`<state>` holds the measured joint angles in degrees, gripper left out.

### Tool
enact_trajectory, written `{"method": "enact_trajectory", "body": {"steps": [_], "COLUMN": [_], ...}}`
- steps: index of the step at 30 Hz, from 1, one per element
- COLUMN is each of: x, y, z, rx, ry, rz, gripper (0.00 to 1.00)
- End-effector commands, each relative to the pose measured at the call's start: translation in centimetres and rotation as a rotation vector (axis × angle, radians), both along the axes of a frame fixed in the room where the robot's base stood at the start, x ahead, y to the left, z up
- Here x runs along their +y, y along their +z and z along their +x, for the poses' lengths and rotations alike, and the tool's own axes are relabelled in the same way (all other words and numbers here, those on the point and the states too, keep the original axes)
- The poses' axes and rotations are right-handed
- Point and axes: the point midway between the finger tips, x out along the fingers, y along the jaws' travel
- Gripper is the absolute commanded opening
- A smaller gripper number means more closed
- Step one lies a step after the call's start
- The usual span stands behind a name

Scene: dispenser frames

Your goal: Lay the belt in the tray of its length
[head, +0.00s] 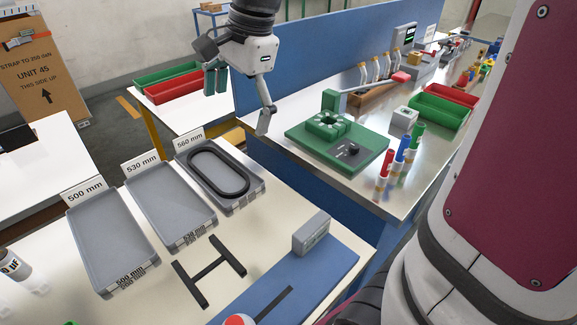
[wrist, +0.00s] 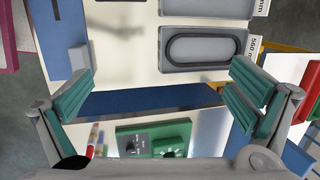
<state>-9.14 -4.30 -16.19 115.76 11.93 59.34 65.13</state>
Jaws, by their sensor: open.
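The belt (head: 219,173) is a black closed loop. It lies in the tray marked 560 mm (head: 257,191), the rightmost of three grey trays in the head view. The belt also shows in the wrist view (wrist: 203,36), inside its tray (wrist: 168,62). The 530 mm tray (head: 169,206) and the 500 mm tray (head: 112,249) look empty. My gripper (head: 240,106) is open, with its green-padded fingers wide apart. In the wrist view my gripper (wrist: 160,92) holds nothing, and the belt is apart from both fingers.
A black H-shaped fixture (head: 208,270) and a blue mat with a grey display box (head: 311,233) are right of the trays. A green machine (head: 338,145) and upright markers (head: 401,155) stand on the bench behind. Red and green bins (head: 172,88) are at the back left.

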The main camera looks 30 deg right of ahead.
Motion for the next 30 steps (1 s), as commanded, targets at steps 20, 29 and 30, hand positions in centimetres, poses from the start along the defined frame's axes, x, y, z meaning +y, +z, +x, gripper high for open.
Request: {"method": "enact_trajectory", "body": {"steps": [20, 29, 30], "x": [0.4, 0.4, 0.4], "y": [-1.3, -1.4, -1.4], "z": [-18.3, -18.6, -18.6], "rx": [-0.297, -0.296, -0.296], "ry": [1.245, 1.272, 1.271], "rz": [-0.545, -0.559, -0.559], "gripper": [1.00, 1.00, 1.00]}}
